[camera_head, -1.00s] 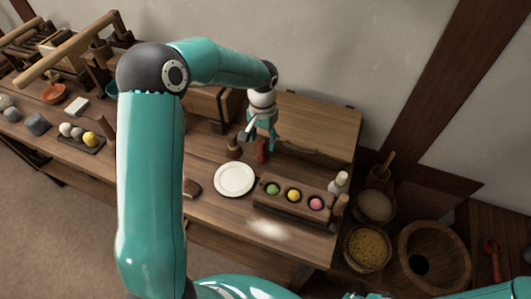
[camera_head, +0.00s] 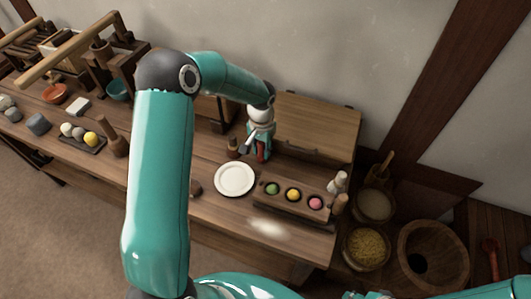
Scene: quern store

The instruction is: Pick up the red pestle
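The red pestle (camera_head: 261,151) stands on the long wooden table, behind and to the right of the white plate. My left gripper (camera_head: 259,150) points down over it, with its teal fingers at the pestle's sides. The fingers cover much of the pestle, and only a red strip shows between them. I cannot tell whether the fingers touch it or are shut on it. The pestle appears to be still on the table top. My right gripper is not in view.
A brown pestle (camera_head: 233,148) stands close to the left of my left gripper. The white plate (camera_head: 235,179) and a tray (camera_head: 262,205) with coloured balls lie in front. A wooden chest (camera_head: 318,128) stands close behind. Baskets and tubs stand at the right.

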